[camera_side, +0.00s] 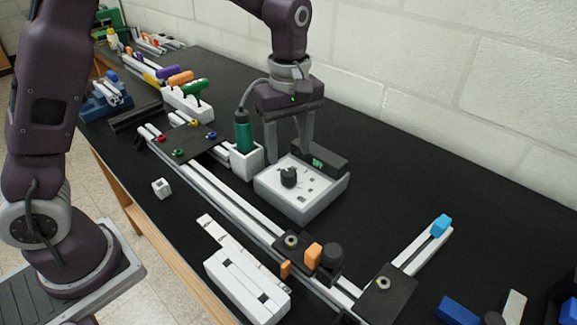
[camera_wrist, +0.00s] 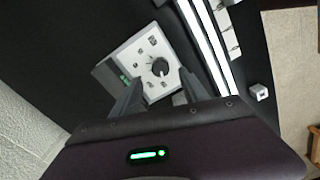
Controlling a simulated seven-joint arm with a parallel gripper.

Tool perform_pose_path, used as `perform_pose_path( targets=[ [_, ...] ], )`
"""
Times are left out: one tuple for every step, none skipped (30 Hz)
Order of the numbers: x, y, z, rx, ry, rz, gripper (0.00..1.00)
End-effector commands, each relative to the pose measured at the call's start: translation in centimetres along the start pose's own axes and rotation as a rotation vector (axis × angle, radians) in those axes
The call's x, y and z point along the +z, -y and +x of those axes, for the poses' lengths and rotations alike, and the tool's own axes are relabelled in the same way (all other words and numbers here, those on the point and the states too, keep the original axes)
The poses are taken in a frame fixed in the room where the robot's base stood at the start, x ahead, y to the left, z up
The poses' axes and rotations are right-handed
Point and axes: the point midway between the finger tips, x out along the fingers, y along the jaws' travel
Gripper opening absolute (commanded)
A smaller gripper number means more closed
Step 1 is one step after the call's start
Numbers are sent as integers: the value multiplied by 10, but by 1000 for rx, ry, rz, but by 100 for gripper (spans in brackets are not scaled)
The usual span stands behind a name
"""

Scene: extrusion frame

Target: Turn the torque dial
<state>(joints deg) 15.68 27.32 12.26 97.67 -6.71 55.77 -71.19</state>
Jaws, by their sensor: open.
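The torque dial (camera_side: 289,177) is a round black knob on the sloped top of a light grey control box (camera_side: 310,205). In the wrist view the dial (camera_wrist: 160,67) has a pale mark near its middle, and the box (camera_wrist: 133,48) lies beyond my fingertips. My gripper (camera_side: 288,156) is open and empty, pointing down above the rear part of the box, a little behind the dial. In the wrist view my gripper (camera_wrist: 160,92) has its fingers spread, with the dial ahead of the gap and not between them. Whether a fingertip touches the box is unclear.
A green screwdriver (camera_side: 243,132) stands in a white holder (camera_side: 246,160) left of the box. Aluminium rails (camera_side: 215,195) run along the front. A dark block with a green display (camera_side: 318,159) sits behind the box. Open black bench (camera_side: 420,165) lies to the right.

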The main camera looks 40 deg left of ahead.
Motion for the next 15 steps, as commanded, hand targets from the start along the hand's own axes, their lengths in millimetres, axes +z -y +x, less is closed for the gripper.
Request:
perform_pose_path(
  targets=[
    [0,2,10,-5,2,-1,52],
    [0,1,17,-4,2,0,52],
    [0,2,25,-5,2,1,52],
    [0,2,30,-4,2,1,52],
    [0,2,36,-4,2,1,52],
    [0,2,42,-3,1,2,52],
    [0,1,46,-3,1,2,52],
    [0,1,49,-1,1,2,52],
    [0,1,52,-1,1,2,52],
    [0,1,54,-1,1,3,52],
    [0,1,55,0,1,3,52],
    [0,1,56,0,1,3,52],
    [0,1,56,1,1,3,52],
    [0,1,56,1,1,3,52],
    [0,1,56,1,1,4,52]
  ],
)
